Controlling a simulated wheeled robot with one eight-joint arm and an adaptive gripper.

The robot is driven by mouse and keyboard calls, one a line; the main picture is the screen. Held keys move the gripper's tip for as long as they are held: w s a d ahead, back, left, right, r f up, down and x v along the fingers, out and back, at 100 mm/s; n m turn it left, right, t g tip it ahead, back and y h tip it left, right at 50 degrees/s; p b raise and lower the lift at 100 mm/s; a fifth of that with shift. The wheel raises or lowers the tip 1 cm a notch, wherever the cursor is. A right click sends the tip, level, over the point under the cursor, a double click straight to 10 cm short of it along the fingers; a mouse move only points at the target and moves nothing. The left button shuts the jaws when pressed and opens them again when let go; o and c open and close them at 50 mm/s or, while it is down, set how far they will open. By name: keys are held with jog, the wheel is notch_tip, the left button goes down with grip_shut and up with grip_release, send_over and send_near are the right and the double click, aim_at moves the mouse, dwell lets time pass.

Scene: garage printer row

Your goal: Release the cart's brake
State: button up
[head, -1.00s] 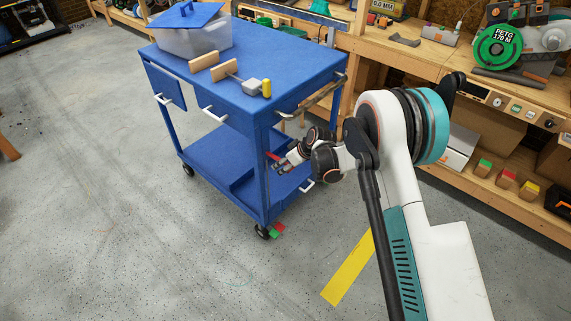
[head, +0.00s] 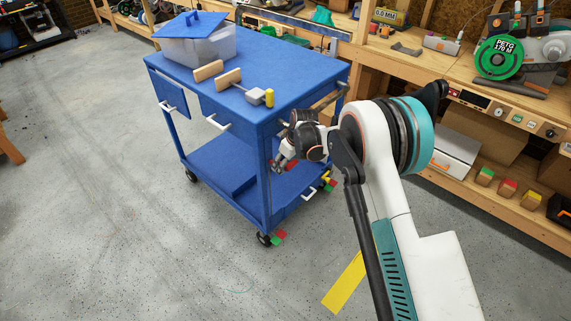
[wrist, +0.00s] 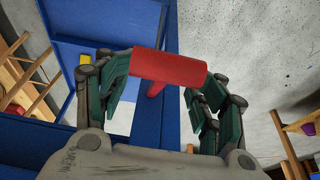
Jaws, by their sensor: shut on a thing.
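The blue cart (head: 217,159) stands in the middle of the head view. A red lever with a thick round grip (wrist: 170,67) is at the cart's blue corner post in the wrist view; its short red stem shows below the grip. My gripper (head: 281,163) is at the near right end of the cart, between top and lower shelf. In the wrist view my gripper (wrist: 168,80) is shut on the red grip, one finger at each end. Small red and green tabs (head: 278,237) show at the near front wheel, and similar tabs at the right wheel.
A workbench (head: 440,70) with a filament spool stands close behind on the right. The floor at left and front is clear.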

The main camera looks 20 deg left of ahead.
jog(key=o, duration=1.7)
jog(key=shift+r, duration=0.1)
jog(key=v, duration=1.2)
